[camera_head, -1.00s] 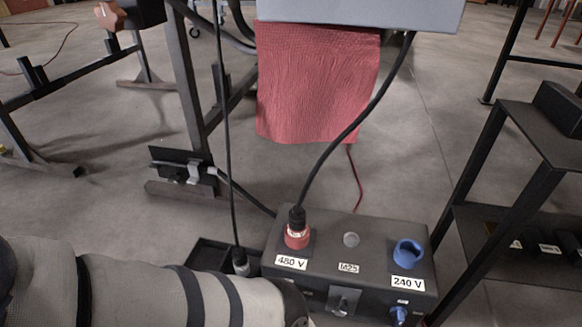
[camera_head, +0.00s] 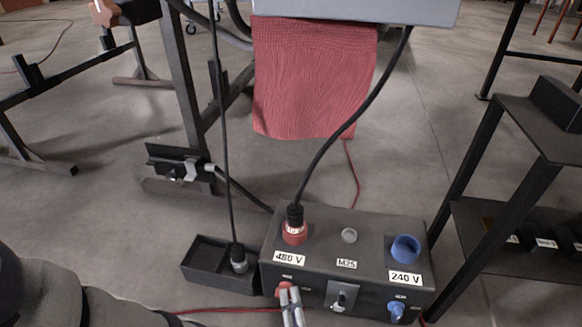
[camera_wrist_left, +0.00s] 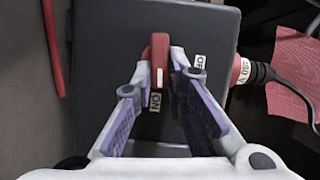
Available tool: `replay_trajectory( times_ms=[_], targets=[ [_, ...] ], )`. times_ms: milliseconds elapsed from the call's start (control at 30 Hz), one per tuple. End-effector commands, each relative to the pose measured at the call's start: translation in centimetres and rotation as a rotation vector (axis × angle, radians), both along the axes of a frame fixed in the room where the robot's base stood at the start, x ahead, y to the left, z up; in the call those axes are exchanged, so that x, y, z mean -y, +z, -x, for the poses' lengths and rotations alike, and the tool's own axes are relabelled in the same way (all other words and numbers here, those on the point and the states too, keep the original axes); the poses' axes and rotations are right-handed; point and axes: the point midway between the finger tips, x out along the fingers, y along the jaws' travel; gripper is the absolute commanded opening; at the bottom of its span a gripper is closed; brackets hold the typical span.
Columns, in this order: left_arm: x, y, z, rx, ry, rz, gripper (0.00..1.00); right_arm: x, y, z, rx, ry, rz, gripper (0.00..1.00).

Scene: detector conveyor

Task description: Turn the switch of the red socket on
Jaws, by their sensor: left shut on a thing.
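The dark power box (camera_head: 322,262) stands on the floor, with a red 480 V socket (camera_head: 294,236) on top and a black plug in it. The red switch (camera_head: 283,287) is on the box's front face, below that socket. My left gripper (camera_head: 290,294) is shut on this switch. In the left wrist view the switch handle (camera_wrist_left: 160,58) sits between the two fingertips (camera_wrist_left: 163,76). Its white mark points toward the ON label (camera_wrist_left: 155,102); the OFF label (camera_wrist_left: 200,67) lies to the right. My right gripper is in neither view.
A blue 240 V socket (camera_head: 405,249) and blue switch (camera_head: 396,311) are on the box's right side. A dark shelf rack (camera_head: 470,215) stands close on the right. Cables hang above the box.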

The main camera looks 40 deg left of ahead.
Motion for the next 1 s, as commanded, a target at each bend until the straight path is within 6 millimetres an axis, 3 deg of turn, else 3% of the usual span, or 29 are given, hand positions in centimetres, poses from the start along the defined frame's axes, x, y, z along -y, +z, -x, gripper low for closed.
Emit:
replay_trajectory(
  times_ms=[233,267,333,667,1000],
  targets=[
    [-0.2,0.2,-0.3,0.007,0.000,-0.003,0.00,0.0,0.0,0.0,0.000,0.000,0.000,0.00],
    [-0.2,0.2,-0.3,0.007,0.000,-0.003,0.18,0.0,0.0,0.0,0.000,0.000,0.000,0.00],
    [-0.2,0.2,-0.3,0.007,0.001,-0.003,0.33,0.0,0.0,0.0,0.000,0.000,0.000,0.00],
    [0.1,0.1,0.0,0.004,0.000,-0.001,0.33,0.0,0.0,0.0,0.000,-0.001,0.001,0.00],
    [5.1,0.3,3.7,0.005,0.000,0.000,0.33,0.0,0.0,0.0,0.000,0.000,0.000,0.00]
  ],
)
